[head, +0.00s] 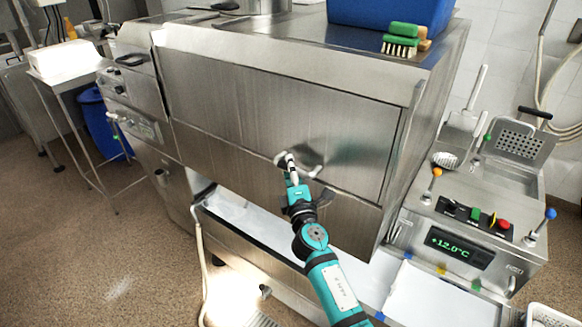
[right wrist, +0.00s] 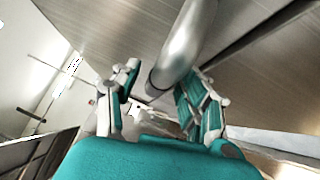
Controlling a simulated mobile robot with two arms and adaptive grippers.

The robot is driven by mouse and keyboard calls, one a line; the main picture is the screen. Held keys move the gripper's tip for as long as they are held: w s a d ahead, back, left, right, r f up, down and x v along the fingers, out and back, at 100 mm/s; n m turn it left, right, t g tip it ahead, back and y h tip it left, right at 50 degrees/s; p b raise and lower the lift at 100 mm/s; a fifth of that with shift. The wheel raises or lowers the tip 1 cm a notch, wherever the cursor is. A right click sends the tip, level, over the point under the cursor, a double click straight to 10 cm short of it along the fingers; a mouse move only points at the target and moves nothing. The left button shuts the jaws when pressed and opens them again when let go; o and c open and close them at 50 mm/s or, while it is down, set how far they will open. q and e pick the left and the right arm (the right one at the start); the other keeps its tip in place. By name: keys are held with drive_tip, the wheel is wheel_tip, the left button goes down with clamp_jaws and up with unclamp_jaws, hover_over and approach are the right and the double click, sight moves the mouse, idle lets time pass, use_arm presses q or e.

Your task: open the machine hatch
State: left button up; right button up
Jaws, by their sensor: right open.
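The machine hatch (head: 270,115) is a wide brushed-steel panel on the front of the large steel machine; it looks closed, with a dark seam along its lower and right edges. My right gripper (head: 288,160) is in front of the panel's lower middle. In the right wrist view, a rounded steel bar (right wrist: 183,48), which looks like the hatch handle, runs down between the two open fingers (right wrist: 160,95). I cannot tell whether either finger touches it. In the head view the gripper mostly hides this bar. My left gripper is not in view.
A blue bin (head: 390,12) and a green brush (head: 402,38) sit on top of the machine. A control unit with a +12.0°C display (head: 459,247) stands at right. A white shelf (head: 250,225) lies below the panel. A small table (head: 62,62) stands at left.

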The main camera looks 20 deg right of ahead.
drive_tip(key=shift+w+r, duration=0.1)
drive_tip(key=shift+w, duration=0.3)
drive_tip(key=shift+c, duration=0.3)
clamp_jaws()
